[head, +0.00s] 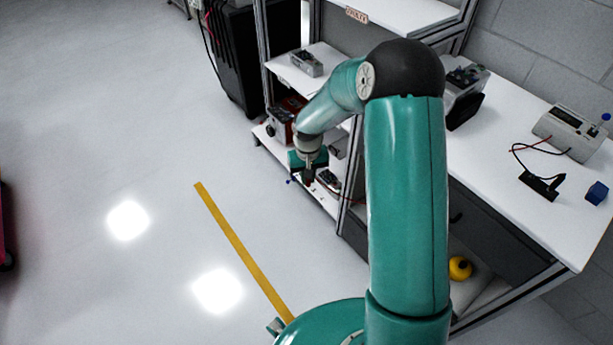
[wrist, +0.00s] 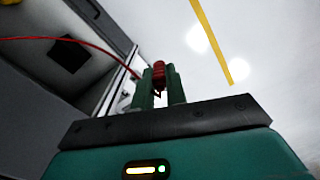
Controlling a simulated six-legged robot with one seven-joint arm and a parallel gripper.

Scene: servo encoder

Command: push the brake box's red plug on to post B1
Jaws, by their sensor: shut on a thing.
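My gripper (wrist: 160,88) is shut on a red plug (wrist: 159,72) in the wrist view. The plug stands up between the two green fingers. A red lead (wrist: 85,45) runs from near the plug to the upper left. In the head view my gripper (head: 308,176) hangs low at the left front of the shelf unit, in front of its lowest shelf. A small dark device (head: 328,180) sits beside it on that shelf. I cannot tell whether this is the brake box. The plug and post B1 cannot be made out in the head view.
A white bench (head: 500,160) at the right carries a grey instrument (head: 571,132), a black block with leads (head: 540,185) and a blue cube (head: 597,193). A reddish box (head: 288,115) stands on the low shelf. The floor (head: 110,120) to the left is open, with a yellow line.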

